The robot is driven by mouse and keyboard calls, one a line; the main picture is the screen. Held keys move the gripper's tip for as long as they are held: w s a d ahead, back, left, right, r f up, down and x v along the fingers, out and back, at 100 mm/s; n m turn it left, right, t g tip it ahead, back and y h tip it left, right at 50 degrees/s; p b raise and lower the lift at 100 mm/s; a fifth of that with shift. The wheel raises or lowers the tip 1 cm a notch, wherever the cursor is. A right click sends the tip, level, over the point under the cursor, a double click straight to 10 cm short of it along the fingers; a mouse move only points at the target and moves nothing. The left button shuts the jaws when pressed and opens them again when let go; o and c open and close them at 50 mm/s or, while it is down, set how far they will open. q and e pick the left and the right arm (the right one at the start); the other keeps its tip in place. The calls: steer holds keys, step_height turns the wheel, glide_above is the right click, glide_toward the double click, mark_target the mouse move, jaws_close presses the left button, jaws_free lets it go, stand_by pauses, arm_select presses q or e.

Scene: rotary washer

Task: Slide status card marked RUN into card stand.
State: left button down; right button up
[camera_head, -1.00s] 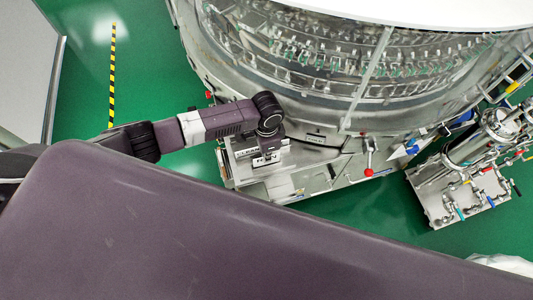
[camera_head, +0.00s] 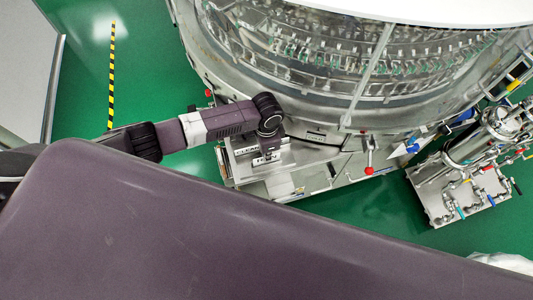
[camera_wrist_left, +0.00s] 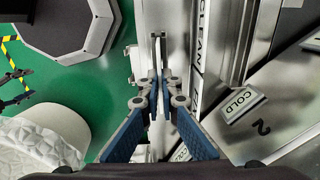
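A card marked RUN (camera_head: 267,159) shows in the head view on or just above the steel ledge, directly below my left gripper. A label reading CLEAN (camera_head: 245,151) is beside it, up and left; it also shows in the left wrist view (camera_wrist_left: 204,30). In the left wrist view my left gripper (camera_wrist_left: 157,52) has its fingertips close together, with a thin pale edge between them. I cannot tell whether that edge is the card. The card stand cannot be made out clearly. My right gripper is not in view.
The large round washer (camera_head: 310,85) stands behind the ledge. A block marked COLD (camera_wrist_left: 243,104) lies on the metal surface to the right of my fingers. A red-knobbed lever (camera_head: 369,169) and a piped unit (camera_head: 460,180) are further right. Green floor is left.

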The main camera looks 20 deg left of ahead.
arm_select(q)
steer(key=c, duration=2.1)
jaws_free()
steer(key=shift+o, duration=0.4)
steer(key=o, duration=0.3)
steer(key=shift+o, duration=0.2)
steer(key=shift+r+p, duration=4.05)
steer(key=shift+p, duration=0.15)
